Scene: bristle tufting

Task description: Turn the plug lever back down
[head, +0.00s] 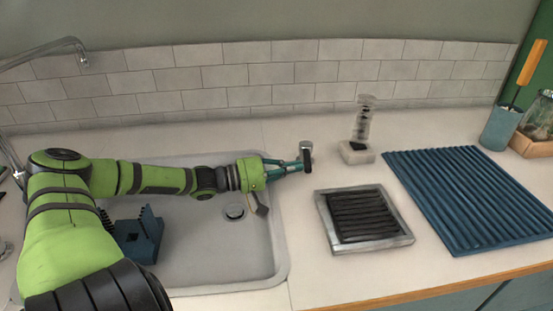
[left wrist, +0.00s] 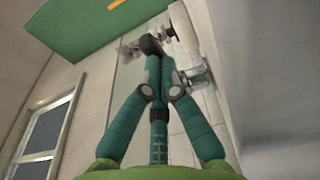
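A small upright fitting with a grey top and dark body, which looks like the plug lever (head: 306,149), stands on the counter just right of the sink's back corner. My left gripper (head: 298,166) reaches to it from the left, its teal fingers beside or touching it. In the left wrist view the fingers (left wrist: 153,48) come together at their dark tips. I cannot tell if any of the lever is between them. A grey metal part (left wrist: 168,28) shows just beyond the tips. The drain plug (head: 234,211) sits in the sink floor. My right gripper is not in view.
The sink (head: 200,262) lies under my left arm, with a blue rack (head: 143,238) in it. Right of it are a grey tray with dark slats (head: 404,240), a soap-like bottle (head: 363,118) on a pale block (head: 356,152), a blue ribbed mat (head: 470,195) and a blue cup (head: 500,130).

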